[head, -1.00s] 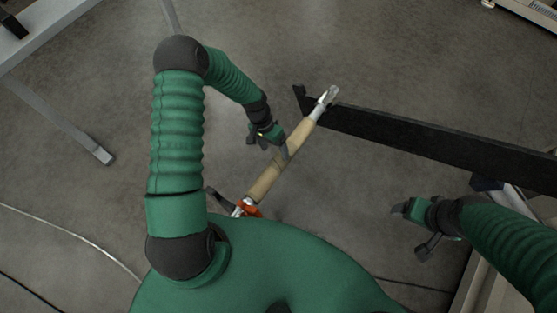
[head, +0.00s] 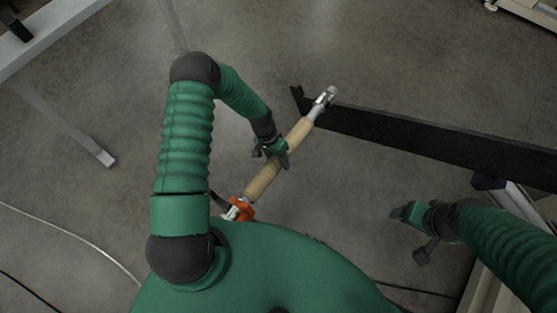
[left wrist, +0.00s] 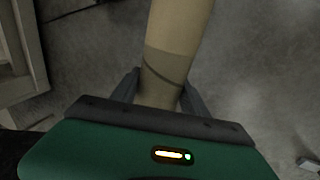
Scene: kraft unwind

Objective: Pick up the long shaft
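The long shaft is a tan roll (head: 294,138) with metal ends, slanting from lower left to upper right in the head view. Its far metal end (head: 323,98) lies by the end of a black bar, and its near end is by an orange part. My left gripper (head: 274,152) is over the shaft's middle. In the left wrist view the tan roll (left wrist: 178,35) runs between the two fingers (left wrist: 161,92), one on each side. I cannot tell whether they press on it. My right gripper (head: 407,234) is empty, fingers apart, away from the shaft.
A long black bar (head: 430,145) runs from the shaft's far end to the right edge. The orange part (head: 242,210) sits close to my body. A grey metal frame (head: 60,118) stands at the left. Bare floor (head: 385,60) lies beyond the bar.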

